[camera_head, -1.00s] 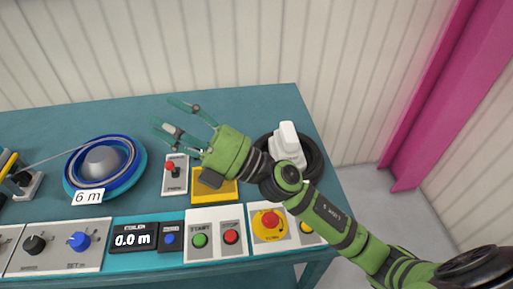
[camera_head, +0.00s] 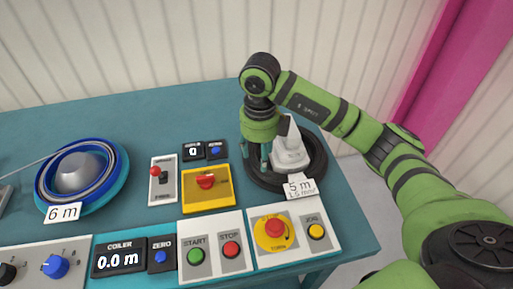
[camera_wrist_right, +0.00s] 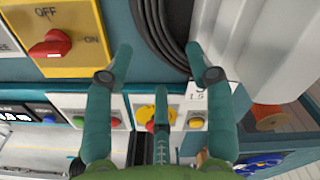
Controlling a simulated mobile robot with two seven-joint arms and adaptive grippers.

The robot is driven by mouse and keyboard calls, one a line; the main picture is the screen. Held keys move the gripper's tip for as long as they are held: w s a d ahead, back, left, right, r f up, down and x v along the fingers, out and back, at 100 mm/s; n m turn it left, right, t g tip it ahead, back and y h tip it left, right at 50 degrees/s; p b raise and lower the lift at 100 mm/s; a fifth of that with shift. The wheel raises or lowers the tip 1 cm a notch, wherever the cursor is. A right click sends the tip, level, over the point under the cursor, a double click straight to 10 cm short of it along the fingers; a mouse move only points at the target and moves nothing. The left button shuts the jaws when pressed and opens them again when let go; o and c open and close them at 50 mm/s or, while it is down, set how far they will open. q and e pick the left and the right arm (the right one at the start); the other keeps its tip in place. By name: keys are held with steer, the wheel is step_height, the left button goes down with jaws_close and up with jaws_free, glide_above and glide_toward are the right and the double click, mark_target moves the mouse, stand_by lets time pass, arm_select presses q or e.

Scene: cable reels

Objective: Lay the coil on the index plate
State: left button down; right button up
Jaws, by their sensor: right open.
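A black cable coil (camera_head: 318,167) lies around a white upright block (camera_head: 291,155) at the right end of the table. A tag (camera_head: 300,186) reading 5 m is at its front. My right gripper (camera_head: 257,163) points down at the coil's left side, and its fingers are open. In the right wrist view, the open fingers (camera_wrist_right: 160,66) are apart and black cable strands (camera_wrist_right: 165,34) show beyond and between them, with no visible grip. I cannot tell which thing is the index plate. My left gripper is not in view.
A blue dish (camera_head: 121,185) with a silver cone and a 6 m tag is at left. A red lever box (camera_head: 163,180), a yellow switch box (camera_head: 208,197) and the START/STOP panel (camera_head: 215,272) stand near the gripper. The table's back left is clear.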

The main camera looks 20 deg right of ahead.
mark_target(259, 168)
step_height(259, 168, down, 6)
steer(key=shift+a+r+p, duration=0.1)
steer(key=shift+p, duration=0.3)
steer(key=shift+c, duration=0.4)
steer(key=shift+s, duration=0.1)
jaws_close()
steer(key=c, duration=0.9)
jaws_free()
steer(key=shift+r, duration=0.15)
jaws_close()
steer(key=shift+r, duration=0.1)
steer(key=shift+r+p, duration=0.5)
steer(key=shift+r, duration=0.05)
